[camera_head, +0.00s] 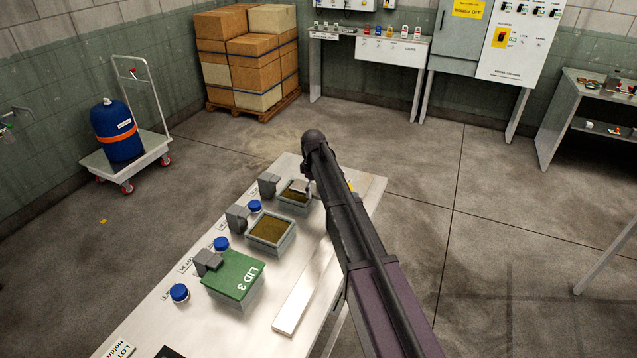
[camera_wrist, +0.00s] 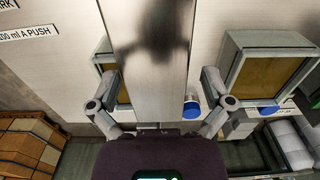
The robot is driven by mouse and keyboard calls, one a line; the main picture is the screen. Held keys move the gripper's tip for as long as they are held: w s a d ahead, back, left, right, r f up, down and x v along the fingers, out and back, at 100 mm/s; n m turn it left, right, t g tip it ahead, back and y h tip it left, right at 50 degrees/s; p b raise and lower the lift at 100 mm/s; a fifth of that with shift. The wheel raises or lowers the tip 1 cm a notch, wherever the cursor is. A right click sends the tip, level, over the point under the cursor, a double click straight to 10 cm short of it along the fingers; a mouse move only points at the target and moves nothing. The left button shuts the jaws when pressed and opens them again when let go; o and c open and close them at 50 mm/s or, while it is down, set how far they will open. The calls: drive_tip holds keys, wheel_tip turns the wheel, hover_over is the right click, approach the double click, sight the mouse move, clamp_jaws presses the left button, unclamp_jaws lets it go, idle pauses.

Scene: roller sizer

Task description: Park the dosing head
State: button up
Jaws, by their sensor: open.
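My gripper (camera_wrist: 160,80) is open in the wrist view, its two fingers apart on either side of a long steel bar (camera_wrist: 152,40). I cannot tell whether the bar is part of the dosing head, or whether a finger touches it. A label ending in "RK" (camera_wrist: 10,4) shows at top left, above a label ending in "ml A PUSH" (camera_wrist: 25,32). In the head view my dark arm hides most of the gripper. It reaches over the far end of the bench (camera_head: 215,335). A small grey part sits over the far open box (camera_head: 293,206); I cannot tell what it is.
An open box (camera_head: 270,248) with brown contents stands mid-bench, nearer is one with a green lid (camera_head: 240,272) marked "LID 3". Grey blocks and blue caps (camera_head: 180,292) line the left side. A flat pale bar (camera_head: 297,305) lies right. Floor right of the bench is clear.

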drive_tip(key=s+a, duration=0.2)
drive_tip(key=s, duration=0.3)
drive_tip(key=shift+s+a, duration=0.3)
drive_tip(key=shift+s, duration=0.05)
drive_tip(key=shift+r, duration=0.1)
wheel_tip(320, 180, up, 16)
drive_tip(key=p, duration=1.6)
idle(1.3)
idle(0.5)
drive_tip(key=s+d+f+m+b, duration=0.4)
drive_tip(key=s+d+m, duration=0.2)
drive_tip(key=s+d, duration=0.3)
drive_tip(key=s+d+f+m+b, duration=0.3)
drive_tip(key=s+d+m, duration=0.4)
drive_tip(key=s, duration=1.1)
drive_tip(key=d+f, duration=0.1)
drive_tip(key=d, duration=0.2)
drive_tip(key=shift+s+b, duration=0.15)
drive_tip(key=shift+b, duration=0.25)
